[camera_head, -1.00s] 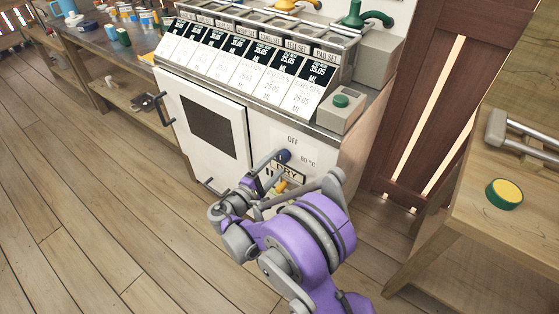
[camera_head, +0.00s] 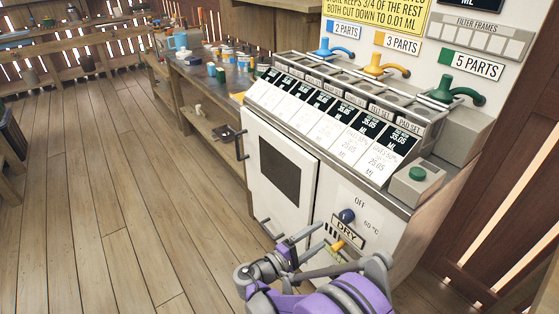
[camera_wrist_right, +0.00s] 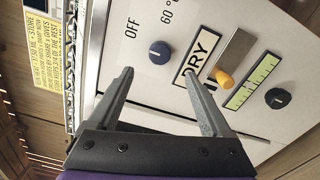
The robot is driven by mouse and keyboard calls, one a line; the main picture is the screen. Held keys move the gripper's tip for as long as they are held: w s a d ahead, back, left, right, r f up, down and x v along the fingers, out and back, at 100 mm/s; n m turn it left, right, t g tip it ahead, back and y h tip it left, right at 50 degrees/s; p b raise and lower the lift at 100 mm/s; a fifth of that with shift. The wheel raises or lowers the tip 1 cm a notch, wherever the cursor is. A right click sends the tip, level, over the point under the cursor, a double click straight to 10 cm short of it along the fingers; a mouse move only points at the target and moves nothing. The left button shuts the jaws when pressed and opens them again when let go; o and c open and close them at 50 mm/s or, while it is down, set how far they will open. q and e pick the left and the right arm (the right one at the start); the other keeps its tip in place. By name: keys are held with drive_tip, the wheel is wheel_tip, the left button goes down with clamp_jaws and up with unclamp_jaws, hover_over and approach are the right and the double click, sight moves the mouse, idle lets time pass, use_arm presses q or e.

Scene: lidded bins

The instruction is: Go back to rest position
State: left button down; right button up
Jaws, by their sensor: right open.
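My right gripper (camera_head: 320,235) is open and empty in front of the white machine (camera_head: 325,205), to the left of its blue knob (camera_head: 346,216) and yellow lever (camera_head: 338,245). In the right wrist view the two fingers (camera_wrist_right: 158,74) are spread apart with nothing between them. There the blue knob (camera_wrist_right: 160,52) is beyond the gap, and the yellow lever (camera_wrist_right: 225,78) is right of the right finger. The fingers look clear of both, though the exact distance is hard to tell. My left gripper is not in view.
The machine's door (camera_head: 282,172) is closed, and its handles stick out on the left. A workbench (camera_head: 205,105) with cups and jars stands behind it. Green-buttoned box (camera_head: 417,185) sits at the machine's right corner. The wooden floor (camera_head: 110,220) at left is open.

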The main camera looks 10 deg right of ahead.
drive_tip(key=shift+d, duration=0.1)
drive_tip(key=s+d+m+g+y, duration=0.2)
drive_tip(key=s+d+g+y, duration=0.15)
drive_tip(key=s+y, duration=0.55)
drive_tip(key=s+a+f+m+t+y, duration=0.1)
drive_tip(key=s+a+m+y, duration=0.25)
drive_tip(key=s, duration=0.55)
drive_tip(key=s+a+f+m+y, duration=0.1)
drive_tip(key=s+a+m+y, duration=0.1)
drive_tip(key=s+a+y, duration=0.45)
use_arm(q)
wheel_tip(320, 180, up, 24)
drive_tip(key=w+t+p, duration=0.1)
drive_tip(key=p, duration=1.9)
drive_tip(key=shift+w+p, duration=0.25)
drive_tip(key=shift+p, duration=0.15)
use_arm(e)
wheel_tip(320, 180, up, 24)
drive_tip(key=d+t+h, duration=0.1)
drive_tip(key=h, duration=0.1)
drive_tip(key=shift+d+f, duration=0.15)
drive_tip(key=shift+f, duration=0.1)
